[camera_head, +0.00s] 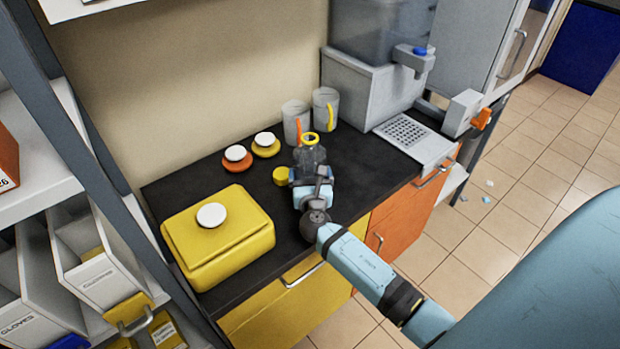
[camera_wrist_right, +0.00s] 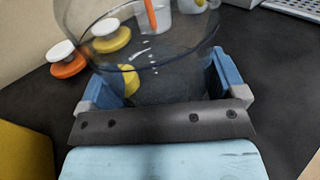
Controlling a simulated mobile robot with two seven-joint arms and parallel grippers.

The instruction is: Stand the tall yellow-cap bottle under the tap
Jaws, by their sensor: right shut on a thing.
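A clear bottle (camera_head: 310,155) with a yellow ring at its neck stands upright on or just above the dark counter; I cannot tell if its base touches. My right gripper (camera_head: 312,172) is shut on its body. In the right wrist view the clear bottle (camera_wrist_right: 150,45) fills the space between the blue fingers of the gripper (camera_wrist_right: 165,85). A yellow cap (camera_head: 281,175) lies on the counter just left of the bottle. The tap (camera_head: 413,60), with a blue top, sticks out of the grey dispenser at the back right, above a perforated drip tray (camera_head: 405,132). My left gripper is out of view.
Two mugs, one with an orange handle (camera_head: 294,122) and one with a yellow handle (camera_head: 325,107), stand behind the bottle, near the dispenser (camera_head: 368,92). Two white-knobbed lids (camera_head: 238,163) and a yellow box (camera_head: 222,243) are to the left. Counter right of the bottle is clear.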

